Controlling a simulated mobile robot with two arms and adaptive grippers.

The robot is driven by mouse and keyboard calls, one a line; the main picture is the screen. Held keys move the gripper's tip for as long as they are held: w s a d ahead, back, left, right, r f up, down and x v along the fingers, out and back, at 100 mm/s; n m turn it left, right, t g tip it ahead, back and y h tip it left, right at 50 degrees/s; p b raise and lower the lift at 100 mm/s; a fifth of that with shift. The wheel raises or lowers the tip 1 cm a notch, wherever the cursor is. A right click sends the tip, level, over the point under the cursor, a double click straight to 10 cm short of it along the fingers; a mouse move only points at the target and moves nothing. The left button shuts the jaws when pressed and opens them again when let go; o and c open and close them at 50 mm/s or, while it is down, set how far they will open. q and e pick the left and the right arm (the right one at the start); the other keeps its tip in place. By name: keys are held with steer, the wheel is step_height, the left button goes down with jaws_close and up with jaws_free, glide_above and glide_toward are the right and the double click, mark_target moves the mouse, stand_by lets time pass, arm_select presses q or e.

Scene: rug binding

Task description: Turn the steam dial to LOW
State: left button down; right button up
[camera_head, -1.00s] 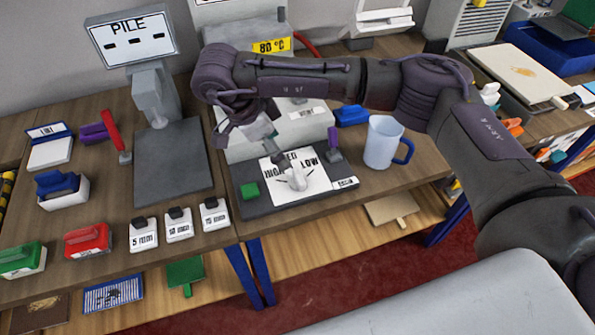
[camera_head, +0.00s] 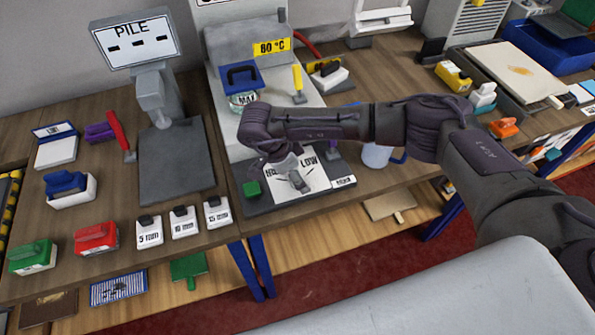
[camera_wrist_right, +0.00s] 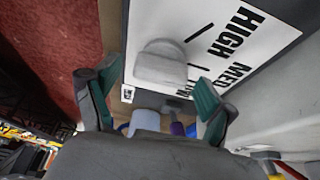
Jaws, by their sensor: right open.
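The steam dial is a pale grey knob (camera_head: 299,181) on a white plate (camera_head: 318,178) marked HIGH, MED and LOW. My right gripper (camera_head: 287,167) is low over the dial and partly covers the plate and its lettering. In the right wrist view the knob (camera_wrist_right: 162,66) lies just beyond and between the green-padded fingertips of my open right gripper (camera_wrist_right: 157,98). No contact shows. A dark line shows at the knob, but I cannot tell which setting it points to. My left gripper is not in view.
A pale blue mug (camera_head: 376,156) stands to the right, partly behind my arm. White blocks marked in mm, such as the 15 mm one (camera_head: 216,213), stand at the left near the table edge.

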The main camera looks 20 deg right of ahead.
steer(key=c, duration=1.2)
steer(key=shift+o, duration=0.2)
steer(key=shift+w+f+m+g+b, duration=0.15)
steer(key=shift+m+g+b, duration=0.45)
steer(key=shift+m+b, duration=0.9)
steer(key=m+b, duration=0.2)
steer(key=shift+m+g+y, duration=0.3)
steer(key=shift+g, duration=0.1)
steer(key=m+g+b, duration=0.1)
steer(key=m+b, duration=0.1)
steer(key=m, duration=0.1)
steer(key=shift+y, duration=0.4)
steer(key=shift+w+r+m+g+y+b, duration=0.15)
steer(key=shift+m+g+y+b, duration=0.25)
steer(key=shift+m, duration=1.2)
steer(key=shift+d+r, duration=0.1)
steer(key=o, duration=1.2)
steer(key=shift+c, duration=0.2)
